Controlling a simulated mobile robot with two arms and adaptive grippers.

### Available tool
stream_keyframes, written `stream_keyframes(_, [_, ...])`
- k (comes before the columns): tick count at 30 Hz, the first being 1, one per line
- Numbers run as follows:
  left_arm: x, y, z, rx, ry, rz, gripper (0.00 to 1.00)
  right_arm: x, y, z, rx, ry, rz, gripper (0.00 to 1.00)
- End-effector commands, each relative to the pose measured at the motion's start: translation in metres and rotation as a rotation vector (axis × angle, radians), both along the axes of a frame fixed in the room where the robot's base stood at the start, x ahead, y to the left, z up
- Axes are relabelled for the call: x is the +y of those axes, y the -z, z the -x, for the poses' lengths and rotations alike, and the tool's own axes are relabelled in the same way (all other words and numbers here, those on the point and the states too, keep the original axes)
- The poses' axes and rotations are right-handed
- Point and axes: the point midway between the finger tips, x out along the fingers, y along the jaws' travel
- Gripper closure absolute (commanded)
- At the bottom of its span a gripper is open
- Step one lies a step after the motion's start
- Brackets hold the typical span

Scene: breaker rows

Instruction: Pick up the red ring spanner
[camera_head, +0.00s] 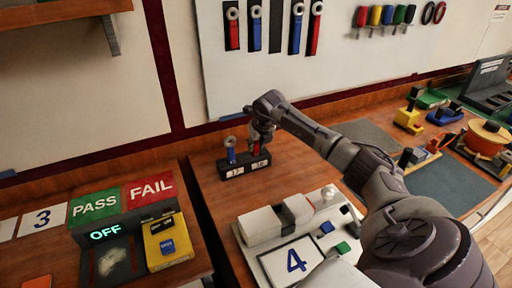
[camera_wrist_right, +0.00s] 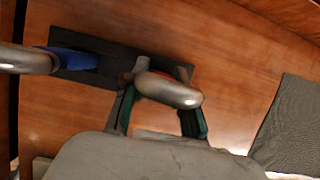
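The red ring spanner stands upright in a small black stand (camera_head: 262,164). Its red handle (camera_head: 256,148) shows only as a sliver below my right gripper (camera_head: 260,133). In the right wrist view its metal ring head (camera_wrist_right: 170,90) lies between the two fingers of my right gripper (camera_wrist_right: 158,110), with a bit of red behind it. The fingers are apart, one on each side, with gaps visible. A blue ring spanner (camera_head: 231,151) stands in the left slot of the same stand; it also shows in the right wrist view (camera_wrist_right: 75,61). My left gripper is out of view.
More red and blue ring spanners hang on the wall panel (camera_head: 276,62) behind. A white unit with a "4" card (camera_head: 291,261) sits in front of the stand. A PASS/FAIL box (camera_head: 122,200) is at the left. Bare wood (camera_head: 213,186) lies around the stand.

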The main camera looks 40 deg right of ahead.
Motion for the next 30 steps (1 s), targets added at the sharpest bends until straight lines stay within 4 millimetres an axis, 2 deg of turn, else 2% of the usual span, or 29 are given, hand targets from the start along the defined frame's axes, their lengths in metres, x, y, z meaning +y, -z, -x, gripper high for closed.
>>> stream_keyframes(1, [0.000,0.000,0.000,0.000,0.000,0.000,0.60,0.000,0.000,0.000,0.000,0.000,0.000,0.90])
stream_keyframes(3, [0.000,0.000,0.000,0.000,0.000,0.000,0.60,0.000,0.000,0.000,0.000,0.000,0.000,1.00])
stream_keyframes(14, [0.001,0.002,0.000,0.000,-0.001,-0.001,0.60,0.000,-0.003,0.000,-0.002,0.000,0.001,1.00])
stream_keyframes(19, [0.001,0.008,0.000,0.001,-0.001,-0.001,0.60,-0.001,-0.017,-0.001,-0.004,0.000,0.002,1.00])
stream_keyframes(23, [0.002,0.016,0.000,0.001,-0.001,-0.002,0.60,0.000,-0.037,-0.001,-0.007,0.000,0.002,1.00])
stream_keyframes(30, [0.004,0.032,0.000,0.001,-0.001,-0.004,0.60,-0.039,-0.064,0.020,-0.002,0.005,0.003,1.00])
